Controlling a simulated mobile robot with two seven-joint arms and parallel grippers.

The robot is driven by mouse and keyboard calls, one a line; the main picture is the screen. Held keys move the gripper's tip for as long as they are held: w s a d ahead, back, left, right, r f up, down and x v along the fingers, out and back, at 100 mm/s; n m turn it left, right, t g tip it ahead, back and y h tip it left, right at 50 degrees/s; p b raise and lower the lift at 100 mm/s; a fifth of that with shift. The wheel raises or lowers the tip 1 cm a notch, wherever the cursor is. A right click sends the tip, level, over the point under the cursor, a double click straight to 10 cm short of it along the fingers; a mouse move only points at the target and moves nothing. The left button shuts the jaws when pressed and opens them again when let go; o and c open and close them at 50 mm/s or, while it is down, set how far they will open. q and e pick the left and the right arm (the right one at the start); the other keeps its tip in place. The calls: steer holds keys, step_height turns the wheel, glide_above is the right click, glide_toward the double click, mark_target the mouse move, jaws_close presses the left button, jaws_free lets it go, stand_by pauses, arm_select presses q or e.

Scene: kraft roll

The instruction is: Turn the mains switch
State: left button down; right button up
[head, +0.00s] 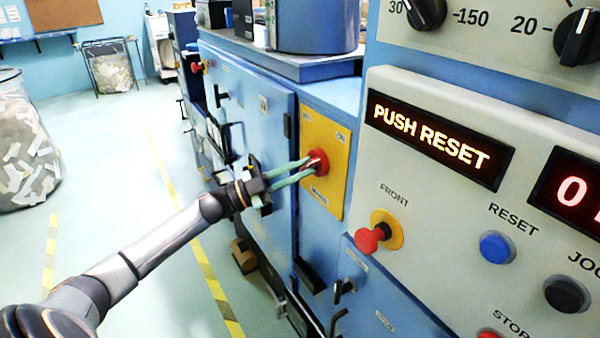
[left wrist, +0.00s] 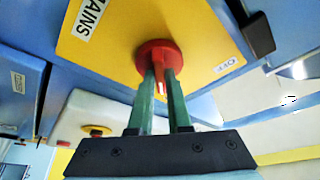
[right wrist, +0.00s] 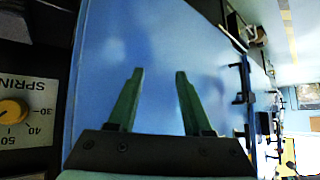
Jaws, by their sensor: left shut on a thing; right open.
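The mains switch (head: 318,162) is a red rotary knob on a yellow plate (head: 338,182) on the blue cabinet. In the left wrist view the red knob (left wrist: 157,55) shows with a white-marked handle, and the yellow plate (left wrist: 110,45) bears the word MAINS. My left gripper (head: 308,170) reaches in from the left with its green fingers shut on the knob's handle. In the left wrist view the fingertips (left wrist: 160,82) touch the knob and hide part of it. My right gripper (right wrist: 153,75) is open and empty in front of a blue panel; it is not visible in the head view.
A control panel (head: 450,215) at the right has a lit PUSH RESET display (head: 438,136), a red FRONT button (head: 368,240) and a blue RESET button (head: 496,247). A blue cabinet door (head: 250,125) with handles is left of the plate.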

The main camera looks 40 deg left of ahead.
arm_select(q)
steer(key=shift+m, duration=0.5)
steer(key=c, duration=0.9)
jaws_free()
steer(key=shift+o, duration=0.2)
steer(key=shift+s, duration=0.1)
steer(key=shift+s+a+f, duration=0.15)
steer(key=shift+a, duration=0.05)
steer(key=v, duration=1.1)
steer(key=shift+s+a+b, duration=0.25)
steer(key=shift+a+b, duration=0.1)
steer(key=shift+b, duration=0.1)
